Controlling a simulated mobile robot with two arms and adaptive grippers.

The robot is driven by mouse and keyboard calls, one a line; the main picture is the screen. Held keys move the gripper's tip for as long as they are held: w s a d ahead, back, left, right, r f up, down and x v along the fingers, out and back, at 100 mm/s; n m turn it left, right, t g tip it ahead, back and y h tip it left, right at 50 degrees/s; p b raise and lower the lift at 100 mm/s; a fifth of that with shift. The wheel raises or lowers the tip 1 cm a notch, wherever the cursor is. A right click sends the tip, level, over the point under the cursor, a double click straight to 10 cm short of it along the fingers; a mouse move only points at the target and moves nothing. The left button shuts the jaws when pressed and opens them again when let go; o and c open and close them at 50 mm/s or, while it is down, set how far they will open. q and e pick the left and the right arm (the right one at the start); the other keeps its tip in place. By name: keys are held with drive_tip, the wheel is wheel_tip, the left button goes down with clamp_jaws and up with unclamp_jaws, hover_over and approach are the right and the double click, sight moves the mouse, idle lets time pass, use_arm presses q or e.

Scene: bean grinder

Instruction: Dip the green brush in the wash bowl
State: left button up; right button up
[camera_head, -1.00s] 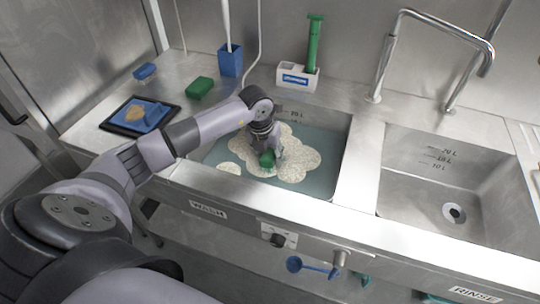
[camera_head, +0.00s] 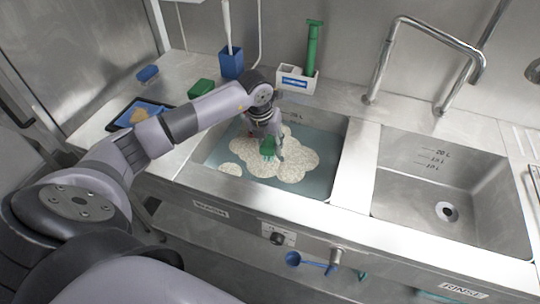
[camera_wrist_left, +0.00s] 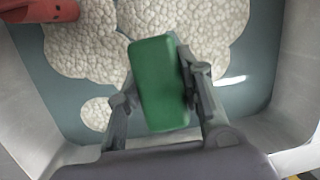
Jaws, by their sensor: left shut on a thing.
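The wash bowl (camera_head: 318,186) is the left basin, holding grey-green water with patches of white foam (camera_head: 297,160). My left gripper (camera_head: 268,140) is over the bowl, pointing down, shut on the green brush (camera_head: 268,147). Pale bristles show under the brush, at or just above the foam; whether they touch it I cannot tell. In the left wrist view the brush's green back (camera_wrist_left: 160,85) lies between the two fingers (camera_wrist_left: 160,95), with foam and water behind it. My right gripper is not in view.
A red object (camera_wrist_left: 40,10) is at the bowl's edge in the wrist view. Another green block (camera_head: 201,88), a blue brush (camera_head: 148,74), a dark tray (camera_head: 112,126), a blue holder (camera_head: 231,63) and a white caddy (camera_head: 296,80) stand behind. The empty rinse basin (camera_head: 410,205) is right.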

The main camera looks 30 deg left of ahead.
sight(270, 140)
use_arm(q)
drive_tip(key=p+v, duration=0.2)
drive_tip(key=v, duration=0.1)
drive_tip(key=w+p+v, duration=0.1)
drive_tip(key=v, duration=0.2)
drive_tip(key=p+v, duration=0.2)
drive_tip(key=shift+w+d+r+p, duration=0.3)
drive_tip(key=shift+r, duration=0.3)
drive_tip(key=shift+p+v, duration=0.55)
drive_tip(key=shift+v, duration=0.3)
drive_tip(key=shift+w, duration=0.1)
